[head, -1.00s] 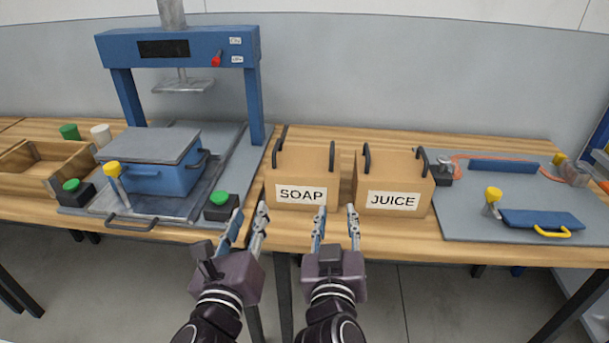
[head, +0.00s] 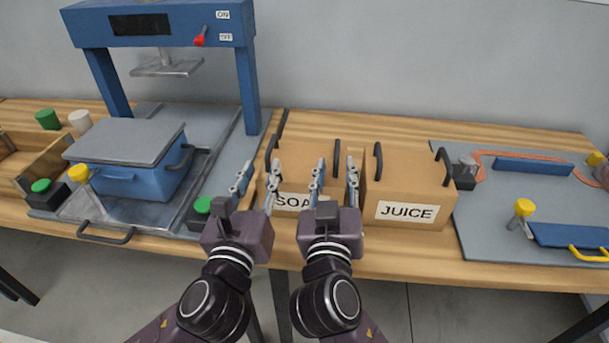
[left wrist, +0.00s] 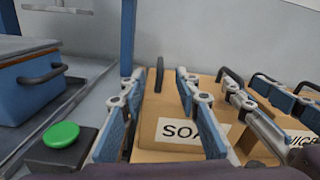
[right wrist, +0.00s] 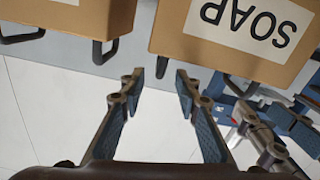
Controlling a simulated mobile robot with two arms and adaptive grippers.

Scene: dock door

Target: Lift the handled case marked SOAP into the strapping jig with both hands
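The cardboard case marked SOAP (head: 300,155) stands on the bench, with a dark handle on its left side (head: 270,154) and one on its right (head: 337,155). My left gripper (head: 257,184) is open and empty by the case's left front edge. My right gripper (head: 336,182) is open and empty before its right front part. Both hide part of the label in the head view. The case also shows in the left wrist view (left wrist: 165,110) and, upside down, in the right wrist view (right wrist: 210,45). A grey plate with an orange strap (head: 478,218), apparently the strapping jig, lies at right.
The JUICE case (head: 410,185) stands close to the right of SOAP. A blue press frame (head: 248,80) with a blue lidded case (head: 150,178) stands at left. A green button (head: 203,204) is near my left gripper. A yellow-knobbed clamp (head: 523,210) stands on the jig plate.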

